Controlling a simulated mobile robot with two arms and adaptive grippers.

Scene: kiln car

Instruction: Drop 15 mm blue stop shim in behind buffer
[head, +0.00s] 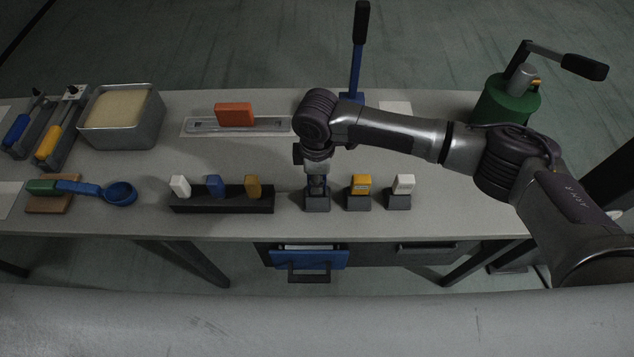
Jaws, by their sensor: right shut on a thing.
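My right gripper (317,184) points straight down at the front middle of the bench, over a small grey holder (317,204). It is shut on a small piece that looks blue, mostly hidden between the fingers, likely the blue shim. I cannot tell whether the piece still sits in the holder. Another blue piece (214,186) stands in a dark rack (222,206) between a white piece (180,186) and a mustard piece (253,187). An orange block (234,114), possibly the buffer, stands on a slotted metal plate (270,126). My left gripper is out of view.
Right of the gripper stand holders with a yellow piece (361,184) and a white piece (404,184). A blue lever (356,70) rises behind my arm. A sand-filled tin (121,116), a blue scoop (120,193) and a green cranked device (505,104) stand on the bench.

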